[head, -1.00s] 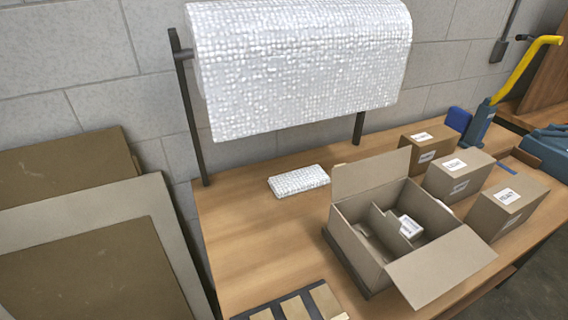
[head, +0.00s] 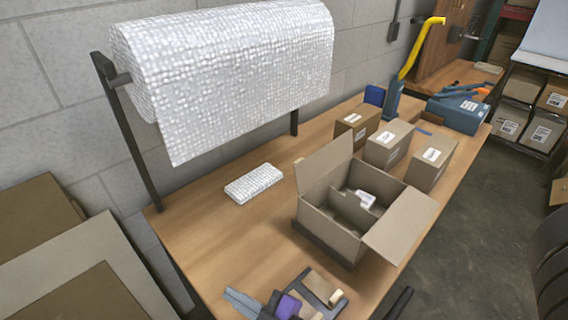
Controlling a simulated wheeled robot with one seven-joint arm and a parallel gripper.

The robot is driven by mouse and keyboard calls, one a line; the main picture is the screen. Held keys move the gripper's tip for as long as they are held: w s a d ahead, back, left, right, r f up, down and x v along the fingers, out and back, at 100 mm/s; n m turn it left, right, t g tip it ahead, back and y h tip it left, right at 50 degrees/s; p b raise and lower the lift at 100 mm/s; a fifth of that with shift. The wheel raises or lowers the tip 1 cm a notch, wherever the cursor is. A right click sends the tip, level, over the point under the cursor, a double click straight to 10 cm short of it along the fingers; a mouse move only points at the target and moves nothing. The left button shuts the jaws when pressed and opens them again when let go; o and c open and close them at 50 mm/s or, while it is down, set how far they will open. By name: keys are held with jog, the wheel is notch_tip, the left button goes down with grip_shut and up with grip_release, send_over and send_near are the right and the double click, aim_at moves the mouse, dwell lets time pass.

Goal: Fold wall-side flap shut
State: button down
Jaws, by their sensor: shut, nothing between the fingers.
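The open cardboard box (head: 328,232) stands on the wooden table (head: 215,235) in the head view. Its wall-side flap (head: 324,163) stands up from the back edge, roughly upright. The opposite flap (head: 401,225) is spread outward toward the table's front edge. Inside are a cardboard divider (head: 352,210) and a small white labelled item (head: 365,198). My gripper (head: 240,299) shows at the bottom edge, partly cut off, with its grey fingers together and pointing left. It is in front of the box, apart from it and from the flap, and holds nothing.
A bubble-wrap roll (head: 230,70) hangs on a dark stand behind the table. A folded bubble-wrap piece (head: 254,184) lies left of the box. Several closed labelled cartons (head: 390,145) stand behind it to the right. A tray with cardboard pieces (head: 322,287) is near my gripper.

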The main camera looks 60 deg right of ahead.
jog(key=w+d+h, duration=0.1)
jog(key=w, duration=0.1)
jog(key=w+d+f+n+g+h, duration=0.1)
jog(key=w+d, duration=0.1)
jog(key=w, duration=0.1)
jog(key=w+d+h+p, duration=0.1)
jog(key=w+d, duration=0.1)
jog(key=w, duration=0.1)
jog(key=shift+w+d+f+n+g+h, duration=0.1)
jog(key=shift+w+f+n+g+h, duration=0.1)
jog(key=shift+f+n+g+h, duration=0.15)
jog(key=w+d+g+h, duration=0.1)
jog(key=d, duration=0.1)
jog(key=w+d+h, duration=0.1)
jog(key=d, duration=0.1)
jog(key=w+d+g+h, duration=0.1)
jog(key=d, duration=0.1)
jog(key=shift+d+f+g+h+p, duration=0.2)
jog(key=shift+f+g+h+p, duration=0.15)
jog(key=shift+f, duration=0.05)
jog(key=s+d+r+m+g+h+p, duration=0.1)
jog(key=d+r+m+g+h+p, duration=0.15)
jog(key=d+r+g+h, duration=0.8)
jog(key=s+d+r+y+p, duration=0.1)
jog(key=s+d+p, duration=0.2)
jog(key=d, duration=0.5)
jog(key=shift+s+d+r+m+p, duration=0.2)
jog(key=shift+d+r+m+p, duration=0.2)
jog(key=shift+p, duration=0.25)
